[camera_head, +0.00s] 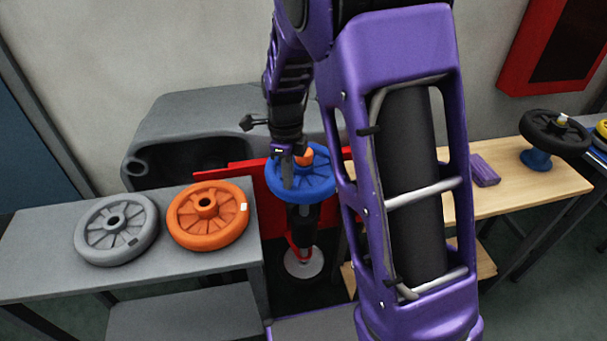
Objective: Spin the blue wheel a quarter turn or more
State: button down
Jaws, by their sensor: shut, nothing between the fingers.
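The blue wheel (318,178) is mounted flat on top of a dark upright post in the middle of the view, with an orange hub cap at its centre. My gripper (287,183) points down at the wheel's left part, left of the orange cap. Its fingers are shut with nothing between them. The fingertips overlap the wheel in the picture; whether they touch it or reach between spokes I cannot tell. My purple arm hides the wheel's right edge.
A grey wheel (116,228) and an orange wheel (208,214) lie on the grey table (40,265) at left. A wooden table (520,197) at right holds a purple block (484,170) and a black wheel (555,135) on a blue base. A grey tank (190,115) stands behind.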

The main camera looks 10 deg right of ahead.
aim_at(317, 189)
jog(key=shift+f, duration=0.3)
jog(key=shift+d, duration=0.1)
jog(key=shift+s+d+r, duration=0.1)
jog(key=shift+s+d, duration=0.45)
jog(key=shift+d, duration=0.35)
jog(key=shift+s+d, duration=0.15)
jog(key=shift+d, duration=0.4)
jog(key=shift+s+d, duration=0.15)
jog(key=shift+d, duration=0.35)
jog(key=shift+d, duration=1.1)
